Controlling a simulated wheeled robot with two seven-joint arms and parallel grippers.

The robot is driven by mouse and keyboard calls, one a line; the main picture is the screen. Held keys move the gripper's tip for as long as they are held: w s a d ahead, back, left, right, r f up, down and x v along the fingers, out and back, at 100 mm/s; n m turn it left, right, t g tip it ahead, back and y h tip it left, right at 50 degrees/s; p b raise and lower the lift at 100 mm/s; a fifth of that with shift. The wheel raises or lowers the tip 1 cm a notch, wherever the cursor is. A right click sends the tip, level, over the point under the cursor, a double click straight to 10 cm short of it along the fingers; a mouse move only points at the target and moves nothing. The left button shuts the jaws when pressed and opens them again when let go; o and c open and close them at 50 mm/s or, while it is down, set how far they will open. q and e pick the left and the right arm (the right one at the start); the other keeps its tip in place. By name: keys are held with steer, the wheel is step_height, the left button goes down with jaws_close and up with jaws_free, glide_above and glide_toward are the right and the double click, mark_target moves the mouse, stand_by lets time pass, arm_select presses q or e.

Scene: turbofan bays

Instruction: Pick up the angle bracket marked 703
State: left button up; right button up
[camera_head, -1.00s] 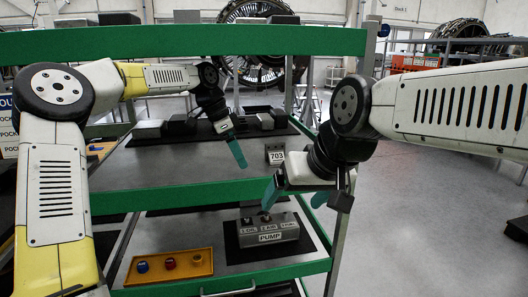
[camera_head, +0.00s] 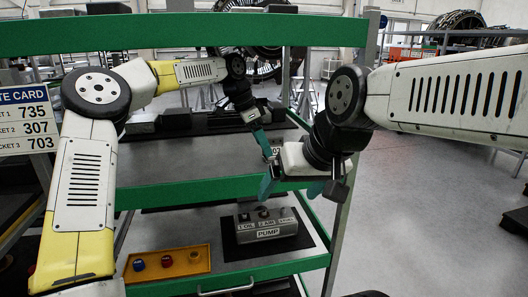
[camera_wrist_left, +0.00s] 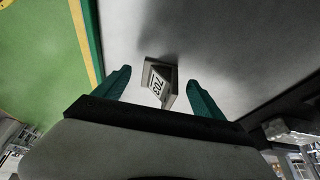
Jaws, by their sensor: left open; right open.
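The angle bracket marked 703 (camera_wrist_left: 158,85) is a small grey piece with a white label, lying on the grey shelf in the left wrist view. In the head view only a bit of its label (camera_head: 277,150) shows; my grippers cover the rest. My left gripper (camera_head: 265,146) is open, fingers pointing down at the bracket. In the left wrist view its teal fingers (camera_wrist_left: 158,78) stand on either side of the bracket, with gaps on both sides. I cannot tell the remaining height. My right gripper (camera_head: 291,188) is open and empty, in front of the shelf's green edge.
A route card (camera_head: 27,120) listing 735, 307 and 703 hangs at the left. The lower shelf holds a PUMP box (camera_head: 266,226) and a yellow tray (camera_head: 205,262) with coloured caps. Dark blocks (camera_head: 185,122) stand at the upper shelf's back. Green rails (camera_head: 195,192) edge the shelves.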

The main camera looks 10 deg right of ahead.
mark_target(276, 151)
arm_select(q)
steer(key=d, duration=0.3)
steer(key=shift+d, duration=0.1)
steer(key=shift+x, duration=1.55)
steer(key=shift+w+r, duration=0.1)
steer(key=c, duration=1.6)
